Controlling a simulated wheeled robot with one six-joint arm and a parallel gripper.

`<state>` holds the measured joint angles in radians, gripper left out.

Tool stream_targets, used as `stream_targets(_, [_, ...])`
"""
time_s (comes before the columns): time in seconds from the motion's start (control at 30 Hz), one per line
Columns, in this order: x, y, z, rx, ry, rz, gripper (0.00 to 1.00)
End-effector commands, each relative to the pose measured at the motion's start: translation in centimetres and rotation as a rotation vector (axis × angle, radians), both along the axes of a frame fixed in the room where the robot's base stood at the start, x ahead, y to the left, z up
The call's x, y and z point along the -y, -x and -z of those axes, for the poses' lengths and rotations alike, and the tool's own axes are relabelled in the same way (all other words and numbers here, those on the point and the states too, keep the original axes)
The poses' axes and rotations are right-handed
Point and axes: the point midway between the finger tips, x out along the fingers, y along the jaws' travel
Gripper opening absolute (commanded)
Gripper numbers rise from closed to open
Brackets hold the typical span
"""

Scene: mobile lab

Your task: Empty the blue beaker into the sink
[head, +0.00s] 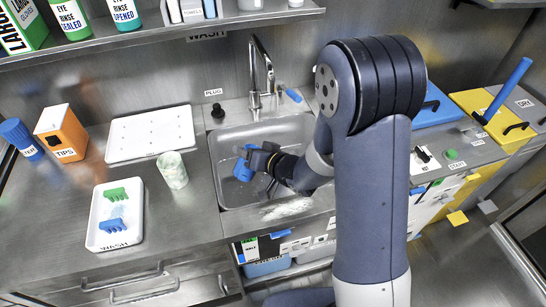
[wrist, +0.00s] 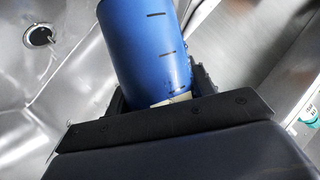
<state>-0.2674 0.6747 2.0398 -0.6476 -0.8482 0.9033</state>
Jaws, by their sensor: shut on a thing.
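My gripper (head: 256,162) is inside the outline of the sink (head: 226,143) in the head view, reaching in from the right. It is shut on the blue beaker (head: 243,171), which is partly hidden by the fingers. In the wrist view the blue beaker (wrist: 146,42) stands out beyond the gripper (wrist: 165,98) and shows black graduation marks. The sink's drain (wrist: 40,36) shows at the upper left there. The beaker looks tilted over the basin, but its mouth and contents cannot be made out.
A faucet (head: 255,75) rises behind the sink. Left of it stand a cloudy beaker (head: 173,170), a white drying tray (head: 151,133), a wash tray (head: 94,238) with green and blue racks, an orange tips box (head: 62,133) and a blue cup (head: 22,138). A shelf hangs above.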

Motion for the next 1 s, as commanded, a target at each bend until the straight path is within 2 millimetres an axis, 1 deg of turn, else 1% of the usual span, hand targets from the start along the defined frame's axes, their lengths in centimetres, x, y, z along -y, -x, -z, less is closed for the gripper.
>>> stream_targets(0.1, [-0.7,0.5,-0.2,0.046,0.052,-0.003,0.29])
stream_targets(0.43, [-2.0,1.5,-1.4,0.157,0.188,-0.001,0.29])
stream_targets(1.0, [-3.6,2.8,-2.6,0.311,0.380,0.003,0.29])
